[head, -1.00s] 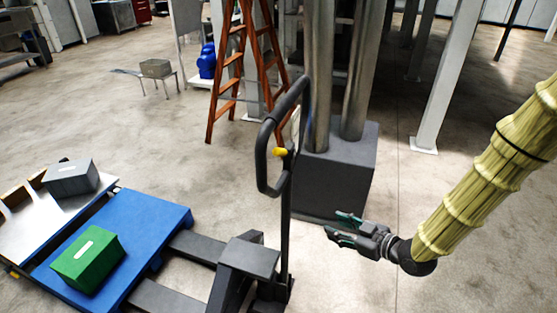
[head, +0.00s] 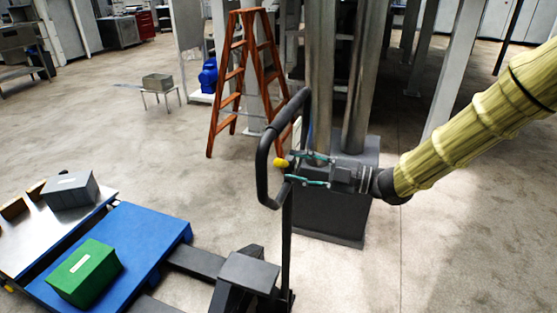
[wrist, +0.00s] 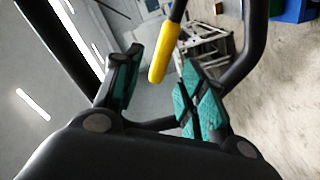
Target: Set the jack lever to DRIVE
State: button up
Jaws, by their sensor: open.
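The pallet jack's dark loop handle (head: 263,172) stands upright near the middle of the head view. A yellow-tipped jack lever (head: 281,162) sits inside the loop, and its yellow grip (wrist: 164,52) is large in the wrist view. My gripper (head: 290,168) is open, with green-padded fingers reaching in from the right at the handle. In the wrist view, the yellow grip shows between and beyond the two fingertips. I cannot tell whether either finger touches it. The lever's pivot is not clear.
A blue pallet (head: 140,240) carries a green box (head: 83,272) at the lower left. A grey box (head: 70,190) sits on a metal surface beside it. A wooden ladder (head: 225,105) and a grey column base (head: 335,215) stand behind the handle. Floor at the right is open.

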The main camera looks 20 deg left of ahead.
aim_at(284, 164)
jog(key=shift+w+a+p, duration=0.15)
jog(key=shift+a+p, duration=0.45)
jog(key=shift+a, duration=2.1)
grip_shut()
